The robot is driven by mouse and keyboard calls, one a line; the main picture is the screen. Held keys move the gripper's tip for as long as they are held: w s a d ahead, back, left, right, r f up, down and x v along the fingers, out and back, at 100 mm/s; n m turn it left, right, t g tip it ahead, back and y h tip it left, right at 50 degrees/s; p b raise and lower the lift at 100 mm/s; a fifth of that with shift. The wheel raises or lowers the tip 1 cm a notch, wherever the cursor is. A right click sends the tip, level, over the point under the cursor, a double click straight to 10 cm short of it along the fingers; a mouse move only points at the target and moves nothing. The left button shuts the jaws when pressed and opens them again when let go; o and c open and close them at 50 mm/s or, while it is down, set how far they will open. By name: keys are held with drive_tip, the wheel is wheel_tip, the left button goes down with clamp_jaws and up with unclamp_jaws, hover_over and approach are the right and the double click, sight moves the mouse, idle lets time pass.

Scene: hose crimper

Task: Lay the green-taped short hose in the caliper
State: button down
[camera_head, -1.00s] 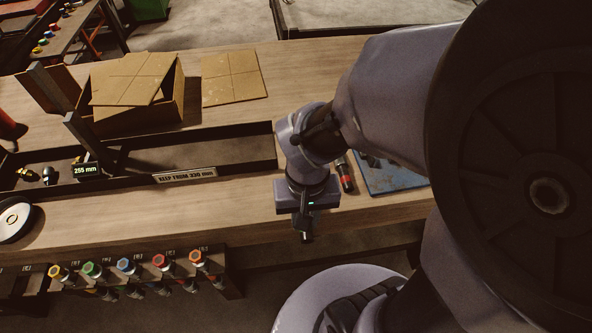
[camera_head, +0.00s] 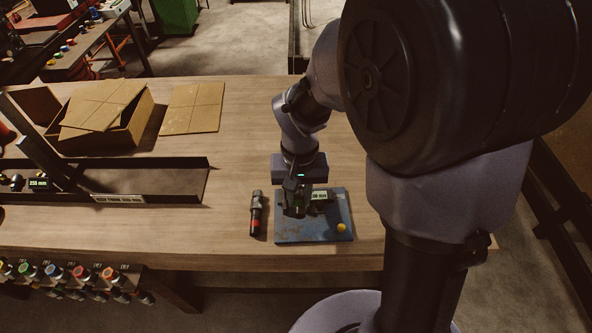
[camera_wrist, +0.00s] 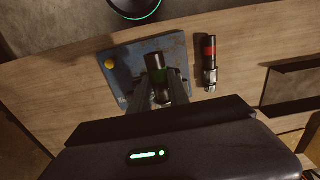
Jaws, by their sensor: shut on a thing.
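My gripper (camera_head: 296,208) points down over the blue plate (camera_head: 310,236). In the wrist view my gripper (camera_wrist: 163,97) is shut on the short black hose (camera_wrist: 156,64), with a dim green band between the fingers. The hose's free end points toward the picture's top, over the plate (camera_wrist: 124,70). I cannot tell whether the hose touches the plate.
A red-banded hose (camera_head: 256,213) lies beside the plate; it also shows in the wrist view (camera_wrist: 209,60). A long black trough (camera_head: 150,183) with a label lies to the left. An open cardboard box (camera_head: 120,125) stands behind it. Bench (camera_head: 225,225) between them is clear.

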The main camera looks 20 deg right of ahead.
sight(296, 224)
drive_tip(key=shift+a+f, duration=0.25)
drive_tip(key=shift+f, duration=0.1)
wheel_tip(296, 224, down, 7)
drive_tip(key=b, duration=0.6)
drive_tip(key=shift+w+a+f, duration=0.1)
drive_tip(key=shift+f+b, duration=0.1)
drive_tip(key=shift+b, duration=0.25)
drive_tip(key=shift+f, duration=0.15)
drive_tip(key=shift+f+b, duration=0.25)
drive_tip(key=shift+b, duration=0.05)
idle(0.7)
drive_tip(key=c, duration=1.2)
unclamp_jaws()
drive_tip(key=shift+o, duration=0.2)
drive_tip(key=shift+r, duration=0.1)
